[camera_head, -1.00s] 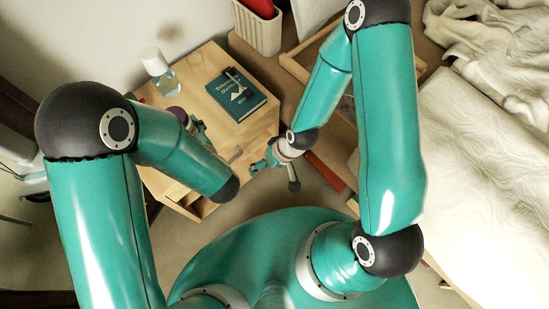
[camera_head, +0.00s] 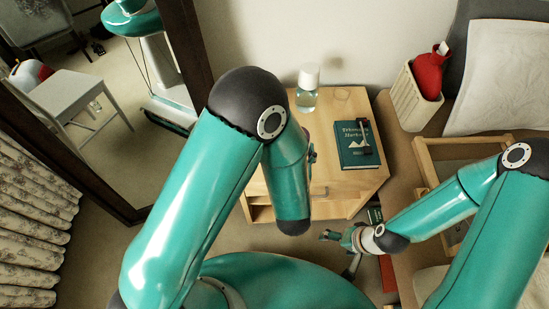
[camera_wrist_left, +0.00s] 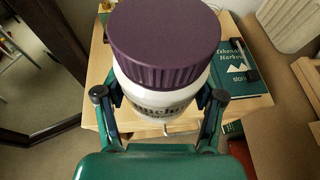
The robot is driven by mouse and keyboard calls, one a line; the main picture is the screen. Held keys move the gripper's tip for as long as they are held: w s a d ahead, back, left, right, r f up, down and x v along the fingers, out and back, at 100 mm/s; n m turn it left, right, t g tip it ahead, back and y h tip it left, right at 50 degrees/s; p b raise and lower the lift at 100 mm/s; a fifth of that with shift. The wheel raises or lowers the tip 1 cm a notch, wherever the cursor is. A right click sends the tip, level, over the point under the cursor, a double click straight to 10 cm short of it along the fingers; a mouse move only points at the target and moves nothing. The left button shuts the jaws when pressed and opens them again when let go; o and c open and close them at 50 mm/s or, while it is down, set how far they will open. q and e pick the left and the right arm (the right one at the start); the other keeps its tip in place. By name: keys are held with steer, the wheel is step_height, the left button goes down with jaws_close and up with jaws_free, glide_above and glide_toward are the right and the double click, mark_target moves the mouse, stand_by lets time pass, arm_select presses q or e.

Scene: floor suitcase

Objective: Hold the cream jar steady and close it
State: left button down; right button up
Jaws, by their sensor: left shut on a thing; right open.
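The cream jar (camera_wrist_left: 165,95) is white with dark lettering and fills the middle of the left wrist view. A ribbed purple lid (camera_wrist_left: 165,45) sits on its top; I cannot tell how tight it is. My left gripper (camera_wrist_left: 158,112) is shut on the jar, one finger on each side of its body. In the head view my left forearm hides the jar and most of that gripper. My right gripper (camera_head: 338,243) is open and empty, low in front of the nightstand's right part, apart from the jar.
A cream bin (camera_head: 410,98) holding something red stands right. A dark-framed mirror (camera_head: 185,50) is at left.

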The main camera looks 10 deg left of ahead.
arm_select(q)
steer(key=w+a+n+y+b, duration=0.3)
steer(key=w+a+b, duration=0.6)
steer(key=b, duration=0.9)
steer(key=a+y, duration=0.1)
steer(key=a, duration=0.2)
steer(key=shift+r+g, duration=0.15)
steer(key=shift+g, duration=0.25)
step_height(320, 180, down, 16)
steer(key=b, duration=0.4)
steer(key=shift+r, duration=0.15)
steer(key=shift+f+b, duration=0.55)
steer(key=shift+f, duration=1.6)
steer(key=shift+f, duration=0.1)
steer(key=shift+c, duration=0.6)
jaws_free()
